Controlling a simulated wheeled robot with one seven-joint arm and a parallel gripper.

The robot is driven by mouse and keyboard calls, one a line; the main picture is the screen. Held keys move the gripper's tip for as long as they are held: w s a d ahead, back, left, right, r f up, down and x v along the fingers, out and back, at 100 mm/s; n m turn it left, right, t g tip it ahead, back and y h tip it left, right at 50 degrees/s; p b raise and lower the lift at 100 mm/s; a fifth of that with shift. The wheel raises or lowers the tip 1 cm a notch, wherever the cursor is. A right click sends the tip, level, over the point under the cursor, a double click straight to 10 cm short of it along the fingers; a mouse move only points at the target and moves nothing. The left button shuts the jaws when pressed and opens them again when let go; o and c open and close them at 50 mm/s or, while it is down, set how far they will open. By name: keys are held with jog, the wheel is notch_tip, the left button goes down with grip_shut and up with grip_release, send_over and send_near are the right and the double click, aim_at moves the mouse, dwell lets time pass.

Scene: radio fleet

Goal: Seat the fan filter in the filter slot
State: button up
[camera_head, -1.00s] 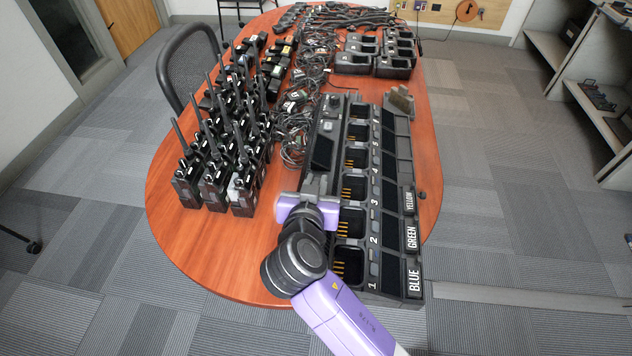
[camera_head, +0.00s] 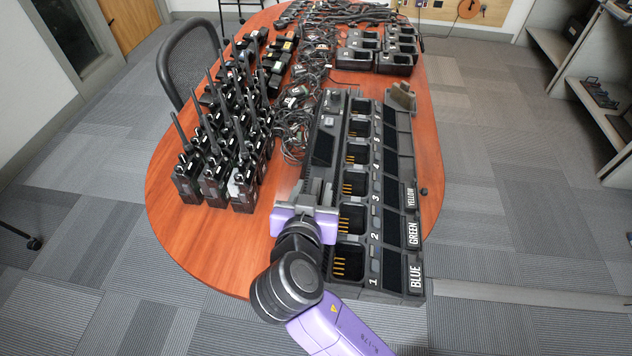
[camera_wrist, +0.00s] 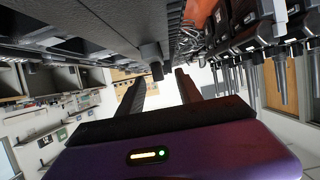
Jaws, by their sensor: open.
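My gripper (camera_head: 318,192) is open, low over the near left part of the long black charger (camera_head: 340,262). Its two fingers point away along the charger, and nothing is clearly held between them. In the wrist view, the gripper (camera_wrist: 160,88) shows both fingers apart. A small grey block (camera_wrist: 151,58) stands out from the surface beyond and between the fingertips; I cannot tell whether it is touched. A dark rectangular panel (camera_head: 323,149) lies in the charger's left strip ahead of the gripper. I cannot tell which part is the fan filter or the filter slot.
Several upright radios (camera_head: 215,175) stand left of the gripper. A row of charging pockets (camera_head: 349,219) runs right of the gripper. A tan-grey block (camera_head: 401,96) stands at the charger's far right end. Bare table (camera_head: 200,240) shows at near left.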

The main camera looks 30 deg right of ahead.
jog(key=shift+v, duration=1.6)
